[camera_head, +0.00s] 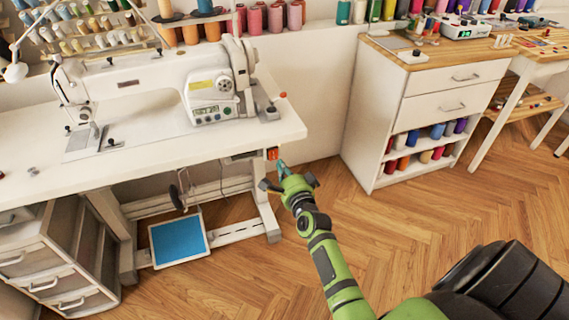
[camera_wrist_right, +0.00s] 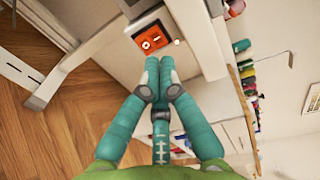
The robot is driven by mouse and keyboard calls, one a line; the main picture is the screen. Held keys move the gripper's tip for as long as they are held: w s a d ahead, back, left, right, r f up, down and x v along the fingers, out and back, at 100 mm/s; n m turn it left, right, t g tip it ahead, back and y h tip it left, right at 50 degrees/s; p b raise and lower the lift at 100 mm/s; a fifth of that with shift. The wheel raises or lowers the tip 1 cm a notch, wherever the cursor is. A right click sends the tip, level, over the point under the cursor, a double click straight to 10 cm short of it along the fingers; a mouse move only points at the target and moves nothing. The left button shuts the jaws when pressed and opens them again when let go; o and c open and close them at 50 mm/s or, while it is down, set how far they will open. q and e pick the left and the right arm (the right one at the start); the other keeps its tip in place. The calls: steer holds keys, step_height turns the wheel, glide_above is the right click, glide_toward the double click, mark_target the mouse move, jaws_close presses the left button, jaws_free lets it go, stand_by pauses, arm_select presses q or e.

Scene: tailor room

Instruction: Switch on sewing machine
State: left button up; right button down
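The white sewing machine (camera_head: 150,85) stands on a white table (camera_head: 165,150) at the left in the head view. An orange switch box (camera_head: 272,154) hangs under the table's right end. In the right wrist view, the orange switch face (camera_wrist_right: 153,40) shows two round buttons with light marks. My right gripper (camera_head: 281,167) is just right of and below the switch in the head view. Its teal fingers (camera_wrist_right: 158,62) are together and empty, with tips close below the switch face. I cannot tell whether they touch it. My left gripper is not in view.
A blue foot pedal (camera_head: 179,238) sits under the table. A drawer unit (camera_head: 65,255) stands at the left, and a white cabinet (camera_head: 425,92) with thread spools stands at the right. The wooden floor between table and cabinet is clear around my right arm.

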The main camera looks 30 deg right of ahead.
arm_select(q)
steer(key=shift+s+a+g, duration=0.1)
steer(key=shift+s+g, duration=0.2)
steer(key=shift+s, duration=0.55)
arm_select(e)
steer(key=v, duration=0.8)
steer(key=shift+s+a+f, duration=0.15)
steer(key=shift+s+f, duration=0.05)
steer(key=shift+f, duration=0.05)
